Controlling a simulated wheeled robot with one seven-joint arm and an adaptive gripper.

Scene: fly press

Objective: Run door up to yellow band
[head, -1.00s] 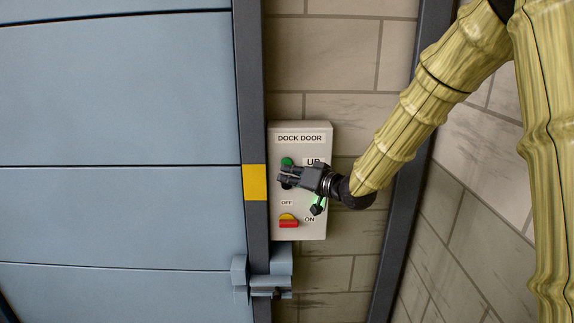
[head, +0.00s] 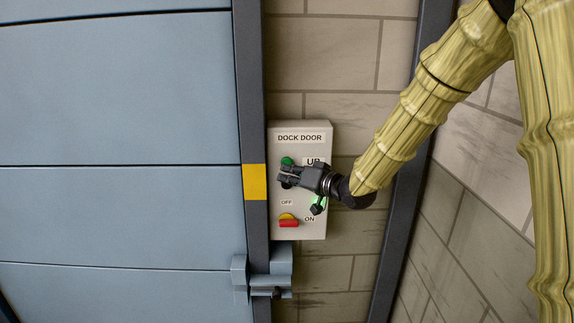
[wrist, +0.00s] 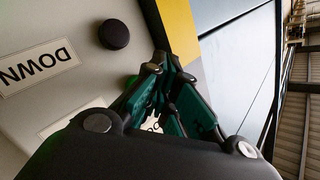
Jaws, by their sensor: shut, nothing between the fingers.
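The light blue door (head: 120,90) fills the left of the head view. The yellow band (head: 255,182) is on the dark door post at its right edge; it also shows in the wrist view (wrist: 179,28). The pale control box (head: 302,228), labelled DOCK DOOR, is right of the post. Its green button (head: 287,161) is beside the UP label. My gripper (head: 281,178) is shut and empty, in front of the box just below the green button; contact cannot be told. The black button (wrist: 114,34) by the DOWN label shows in the wrist view; my gripper hides it in the head view.
A red and yellow switch (head: 289,221) with OFF and ON labels sits low on the box. A blue-grey bracket (head: 281,262) sticks out at the post below the box. A block wall (head: 340,60) is behind, and another dark post (head: 398,220) stands right.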

